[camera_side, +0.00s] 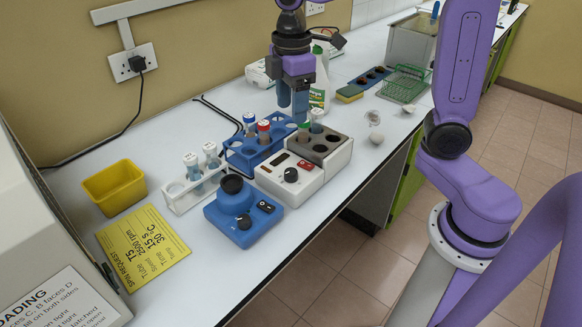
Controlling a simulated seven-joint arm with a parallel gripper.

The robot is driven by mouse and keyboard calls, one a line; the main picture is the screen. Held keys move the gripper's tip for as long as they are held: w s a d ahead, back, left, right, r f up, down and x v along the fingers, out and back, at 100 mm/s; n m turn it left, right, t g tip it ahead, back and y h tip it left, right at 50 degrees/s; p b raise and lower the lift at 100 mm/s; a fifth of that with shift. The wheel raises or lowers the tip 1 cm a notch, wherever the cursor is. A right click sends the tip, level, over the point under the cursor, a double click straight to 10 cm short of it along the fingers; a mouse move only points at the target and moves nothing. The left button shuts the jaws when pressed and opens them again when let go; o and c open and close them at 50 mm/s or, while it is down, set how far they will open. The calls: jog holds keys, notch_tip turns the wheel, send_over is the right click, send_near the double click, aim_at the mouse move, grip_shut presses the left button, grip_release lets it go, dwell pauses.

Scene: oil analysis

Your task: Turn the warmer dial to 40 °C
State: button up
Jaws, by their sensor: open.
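The warmer (318,183) is a white box with a grey block on top that has round wells, some holding capped tubes. The dial's scale is too small to read. My gripper (292,110) points down with blue fingers, above and behind the warmer, apart from the dial. It is open, and nothing shows between the fingers.
A blue mixer (226,217) with a black cup stands front left of the warmer. A blue tube rack (240,157) adjoins its back left, and a white rack (178,200) stands farther left. A yellow card (140,250) lies at left. A white bottle (321,75) stands behind my gripper.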

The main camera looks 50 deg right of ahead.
aim_at(291, 171)
notch_tip(291, 171, down, 17)
jog(key=shift+w+f, duration=0.1)
jog(key=shift+f, duration=0.1)
dwell(0.5)
jog(key=c, duration=1)
